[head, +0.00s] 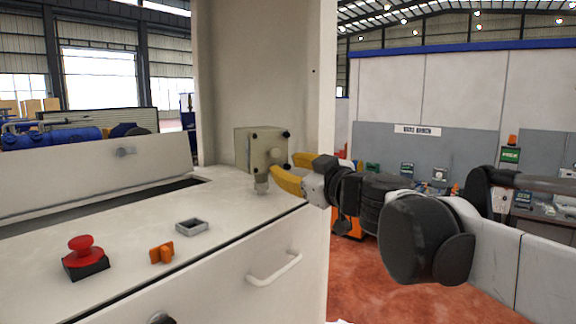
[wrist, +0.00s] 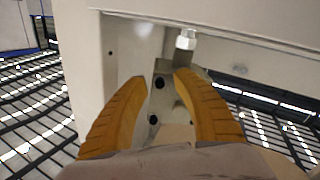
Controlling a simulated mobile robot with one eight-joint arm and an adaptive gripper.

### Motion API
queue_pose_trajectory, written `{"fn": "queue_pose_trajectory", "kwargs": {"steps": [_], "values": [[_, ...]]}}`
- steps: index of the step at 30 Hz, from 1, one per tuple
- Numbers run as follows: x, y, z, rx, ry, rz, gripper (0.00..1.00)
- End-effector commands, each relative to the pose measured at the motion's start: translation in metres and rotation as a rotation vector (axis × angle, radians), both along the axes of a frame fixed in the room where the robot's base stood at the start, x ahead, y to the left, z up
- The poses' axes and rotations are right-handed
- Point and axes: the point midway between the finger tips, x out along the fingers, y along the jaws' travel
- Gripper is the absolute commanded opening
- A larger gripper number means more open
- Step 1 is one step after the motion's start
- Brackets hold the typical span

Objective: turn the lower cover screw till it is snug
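The beige dispenser housing (head: 258,150) is fixed against the tall column, with a pale nozzle (head: 262,187) below it. My gripper (head: 283,172) reaches in from the right at the housing's lower right side. In the wrist view my gripper (wrist: 162,76) has its two yellow fingers apart, one each side of a dark screw head (wrist: 159,83). This is the screw nearer the nozzle (wrist: 186,40); I take it as the lower cover screw. No finger visibly touches it. The other dark screw (wrist: 153,119) lies farther from the nozzle. Yellow fingers hide the lower screw in the head view.
The white worktop (head: 130,225) holds a red push button (head: 83,257), an orange knob piece (head: 162,252) and a small grey square frame (head: 192,227). A tall pale column (head: 262,60) stands behind the housing.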

Motion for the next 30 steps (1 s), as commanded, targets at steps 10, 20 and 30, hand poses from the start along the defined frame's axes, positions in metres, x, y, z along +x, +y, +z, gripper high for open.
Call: {"fn": "queue_pose_trajectory", "kwargs": {"steps": [10,20,30], "values": [[-0.0003,-0.0003,-0.0002,0.000,0.000,0.000,0.00],[-0.0004,-0.0003,-0.0002,0.008,0.005,0.000,0.00],[-0.0002,-0.0004,0.0001,0.048,0.030,0.000,0.00]]}}
